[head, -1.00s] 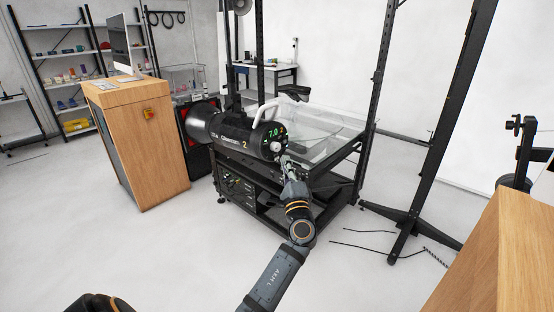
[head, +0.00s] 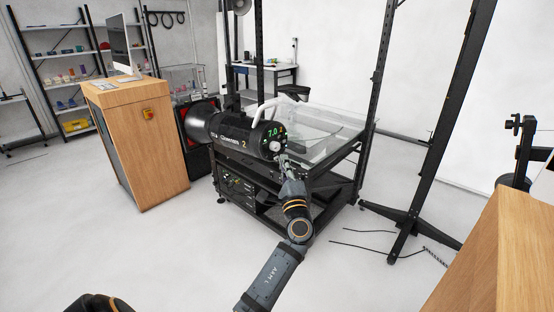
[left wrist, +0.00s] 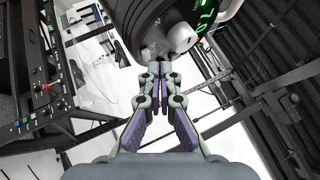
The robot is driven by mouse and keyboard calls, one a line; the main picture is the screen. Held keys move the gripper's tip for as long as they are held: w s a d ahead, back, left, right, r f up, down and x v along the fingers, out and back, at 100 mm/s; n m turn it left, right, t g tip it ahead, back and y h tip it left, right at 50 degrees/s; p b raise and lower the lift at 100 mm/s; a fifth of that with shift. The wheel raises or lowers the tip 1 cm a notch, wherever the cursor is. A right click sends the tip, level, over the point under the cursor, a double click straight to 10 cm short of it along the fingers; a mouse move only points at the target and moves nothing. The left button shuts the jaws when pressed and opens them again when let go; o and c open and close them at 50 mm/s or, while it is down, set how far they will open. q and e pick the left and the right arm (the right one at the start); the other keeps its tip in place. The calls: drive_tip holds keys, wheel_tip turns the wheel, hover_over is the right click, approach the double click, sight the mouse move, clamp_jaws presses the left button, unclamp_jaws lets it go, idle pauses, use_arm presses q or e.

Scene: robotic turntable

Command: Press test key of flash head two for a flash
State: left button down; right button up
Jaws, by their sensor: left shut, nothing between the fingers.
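Flash head two (head: 238,132) is a black cylinder marked "2", with a reflector on its left end. Its rear panel (head: 275,136) shows a green "7.0" and a pale round knob; in the left wrist view the panel (left wrist: 207,28) is at the top, with the knob (left wrist: 181,37) near the fingertips. My left gripper (head: 284,160) is shut and empty just below the panel. Its fingertips (left wrist: 159,68) point at the panel's lower part; I cannot tell whether they touch it. The test key is not clearly discernible. My right gripper is not in view.
The head is mounted at a black frame with a clear turntable top (head: 325,128) and control boxes (head: 238,186) below. A wooden cabinet (head: 140,140) stands left, a black stand (head: 425,150) right.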

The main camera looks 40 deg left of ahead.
use_arm(q)
drive_tip(key=shift+a, duration=0.35)
idle(0.3)
drive_tip(key=shift+a, duration=0.2)
idle(0.6)
drive_tip(key=shift+d+b, duration=0.4)
drive_tip(key=shift+d, duration=0.4)
drive_tip(key=d, duration=0.1)
drive_tip(key=d+b, duration=0.1)
drive_tip(key=d, duration=0.1)
drive_tip(key=d+b, duration=0.1)
drive_tip(key=d, duration=0.1)
drive_tip(key=shift+s+r, duration=0.3)
idle(0.4)
